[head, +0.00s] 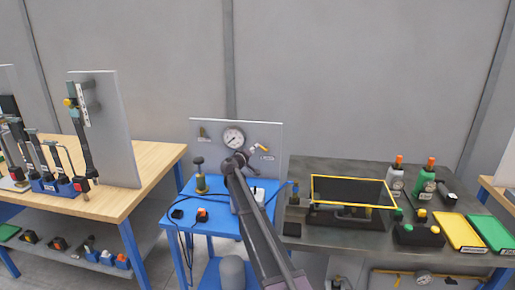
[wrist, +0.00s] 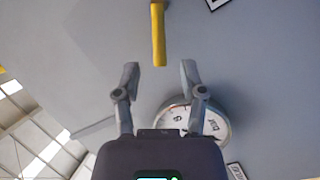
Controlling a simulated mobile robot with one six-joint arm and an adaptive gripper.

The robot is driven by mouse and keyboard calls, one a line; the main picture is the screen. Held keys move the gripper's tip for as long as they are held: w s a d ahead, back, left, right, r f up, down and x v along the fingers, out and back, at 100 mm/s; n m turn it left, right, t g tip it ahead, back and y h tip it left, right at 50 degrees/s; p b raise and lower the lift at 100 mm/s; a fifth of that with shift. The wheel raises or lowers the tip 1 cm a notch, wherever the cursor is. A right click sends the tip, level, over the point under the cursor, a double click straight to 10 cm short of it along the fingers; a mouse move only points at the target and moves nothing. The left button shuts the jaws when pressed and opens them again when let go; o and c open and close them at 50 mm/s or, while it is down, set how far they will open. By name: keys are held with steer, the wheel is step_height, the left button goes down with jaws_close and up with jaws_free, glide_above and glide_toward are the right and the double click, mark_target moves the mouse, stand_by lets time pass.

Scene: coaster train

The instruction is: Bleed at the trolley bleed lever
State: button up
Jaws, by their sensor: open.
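On the blue trolley, a grey panel (head: 262,133) carries a round gauge (head: 233,138), a yellow lever (head: 262,147) right of it and a smaller yellow-brown fitting (head: 203,132) left of it. The labels are too small to read. My gripper (head: 241,158) is in front of the panel, just below the gauge, and my arm hides part of the trolley top. In the wrist view my gripper (wrist: 160,78) is open and empty. A yellow handle (wrist: 158,35) lies just beyond the fingertips, in line with the gap and apart from both fingers. The gauge (wrist: 188,122) is partly behind the right finger.
The trolley top (head: 222,222) holds a brass-coloured pump-like item (head: 200,177) and cables. A wooden bench (head: 125,200) with tools stands left. A dark bench (head: 320,240) with a yellow-framed screen (head: 352,191), bottles and trays stands right, close to my arm.

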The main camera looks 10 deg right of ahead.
mark_target(262, 146)
steer(key=x, duration=0.4)
steer(key=shift+c, duration=0.2)
jaws_close()
